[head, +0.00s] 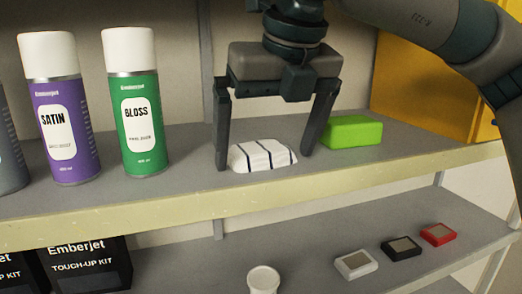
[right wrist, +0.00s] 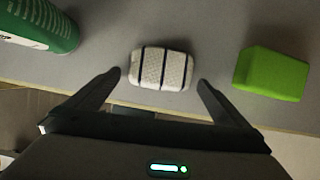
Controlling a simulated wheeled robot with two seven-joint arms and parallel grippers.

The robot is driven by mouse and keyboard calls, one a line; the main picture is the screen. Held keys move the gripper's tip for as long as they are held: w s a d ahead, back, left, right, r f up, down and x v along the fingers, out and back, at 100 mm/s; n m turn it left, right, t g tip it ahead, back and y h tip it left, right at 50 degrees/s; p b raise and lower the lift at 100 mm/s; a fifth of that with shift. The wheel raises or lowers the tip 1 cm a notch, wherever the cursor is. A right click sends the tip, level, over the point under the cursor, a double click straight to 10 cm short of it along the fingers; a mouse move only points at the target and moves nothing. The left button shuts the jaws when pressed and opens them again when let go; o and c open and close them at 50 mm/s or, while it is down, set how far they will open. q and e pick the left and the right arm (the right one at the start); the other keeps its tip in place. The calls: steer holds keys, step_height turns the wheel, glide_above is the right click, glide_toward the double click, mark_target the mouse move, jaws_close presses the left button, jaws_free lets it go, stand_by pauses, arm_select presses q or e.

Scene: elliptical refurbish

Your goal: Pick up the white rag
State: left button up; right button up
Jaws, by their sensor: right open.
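The white rag (head: 262,156) is a small folded bundle with dark stripes. It lies on the upper shelf near the front edge. It also shows in the right wrist view (right wrist: 161,69), ahead of the fingertips and centred between them. My right gripper (head: 265,160) is open and points down, with one finger on each side of the rag. In the right wrist view the fingers (right wrist: 160,76) stand apart with a gap to the rag on both sides. My left gripper is not in view.
A green block (head: 351,131) lies just right of the right finger. A green spray can (head: 136,110) and a purple spray can (head: 64,115) stand to the left. A yellow case (head: 415,80) is at the back right. The lower shelf (head: 300,255) holds boxes and small blocks.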

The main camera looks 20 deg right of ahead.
steer(key=shift+c, duration=0.3)
steer(key=c, duration=1)
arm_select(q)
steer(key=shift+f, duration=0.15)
arm_select(e)
steer(key=shift+r, duration=0.1)
steer(key=shift+r+b, duration=0.4)
steer(key=shift+b, duration=0.2)
steer(key=shift+s+r+b, duration=0.1)
steer(key=shift+s+b, duration=0.1)
steer(key=shift+b, duration=0.2)
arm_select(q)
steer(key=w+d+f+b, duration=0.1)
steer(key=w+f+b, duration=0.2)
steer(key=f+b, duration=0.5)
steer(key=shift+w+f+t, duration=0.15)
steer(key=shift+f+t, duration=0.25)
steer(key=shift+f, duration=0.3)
arm_select(e)
steer(key=s, duration=0.5)
steer(key=s+d, duration=0.1)
steer(key=s, duration=1.1)
steer(key=shift+s+d+r, duration=0.2)
steer(key=shift+s+d, duration=0.05)
steer(key=shift+d, duration=0.1)
